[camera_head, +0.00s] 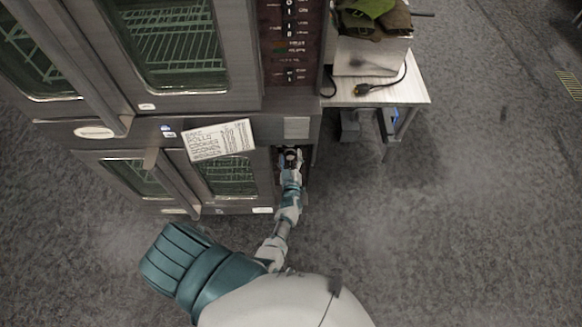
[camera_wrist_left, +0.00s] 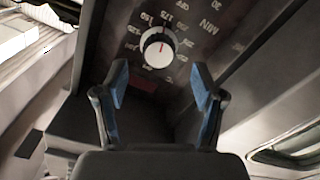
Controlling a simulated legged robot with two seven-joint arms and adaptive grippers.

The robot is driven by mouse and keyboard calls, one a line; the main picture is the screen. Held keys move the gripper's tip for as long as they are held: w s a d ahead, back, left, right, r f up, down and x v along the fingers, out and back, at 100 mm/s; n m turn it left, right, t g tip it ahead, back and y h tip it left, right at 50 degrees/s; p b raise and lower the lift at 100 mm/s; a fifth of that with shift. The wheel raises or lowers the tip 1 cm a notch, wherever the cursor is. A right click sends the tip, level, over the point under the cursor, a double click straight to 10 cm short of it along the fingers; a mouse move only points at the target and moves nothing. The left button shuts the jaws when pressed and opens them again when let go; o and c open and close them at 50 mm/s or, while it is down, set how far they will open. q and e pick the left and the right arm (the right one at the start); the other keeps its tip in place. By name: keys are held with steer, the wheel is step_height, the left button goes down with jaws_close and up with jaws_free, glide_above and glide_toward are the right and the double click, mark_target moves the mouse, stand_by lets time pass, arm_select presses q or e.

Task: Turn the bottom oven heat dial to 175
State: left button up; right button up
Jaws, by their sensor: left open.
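The bottom oven heat dial (camera_wrist_left: 158,48) shows in the left wrist view as a round white and black knob with a red pointer line, on a dark panel with printed numbers around it. My left gripper (camera_wrist_left: 160,82) is open, its two blue-padded fingers apart just short of the dial, with nothing between them. In the head view my left gripper (camera_head: 291,158) is at the lower oven's control panel, right of the lower doors, and hides the dial there. The exact number at the pointer is hard to read. My right gripper is not in view.
The lower oven (camera_head: 228,176) has glass doors with handles, under an upper oven (camera_head: 176,50). A paper list (camera_head: 220,140) is stuck between them. A side table (camera_head: 385,92) with a metal box and a cable stands to the right. The floor (camera_head: 470,220) at right is clear.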

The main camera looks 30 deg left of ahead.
arm_select(q)
steer(key=v, duration=0.6)
steer(key=shift+d, duration=0.25)
steer(key=shift+f, duration=0.15)
steer(key=s+d+f+m+g+h, duration=0.25)
steer(key=s+f, duration=0.25)
steer(key=f, duration=0.3)
steer(key=s+d+f+m+g+h, duration=0.1)
steer(key=s+d+f+m+h, duration=0.3)
steer(key=s+f, duration=0.3)
steer(key=s+d+f+m+g+h, duration=0.2)
steer(key=s+d+f+m+h, duration=0.15)
steer(key=f, duration=0.65)
steer(key=s+a+f+m+g, duration=0.1)
steer(key=s+f+g, duration=0.2)
steer(key=s, duration=0.7)
steer(key=s+a+f+m+g, duration=0.1)
steer(key=s+a+f+g, duration=0.1)
steer(key=s, duration=0.8)
steer(key=s+a+f+m+g, duration=0.2)
steer(key=s+f+g, duration=0.2)
steer(key=s, duration=0.6)
step_height(320, 180, down, 2)
steer(key=shift+s+f+y, duration=0.1)
steer(key=shift+s+y, duration=0.05)
steer(key=shift+y, duration=0.25)
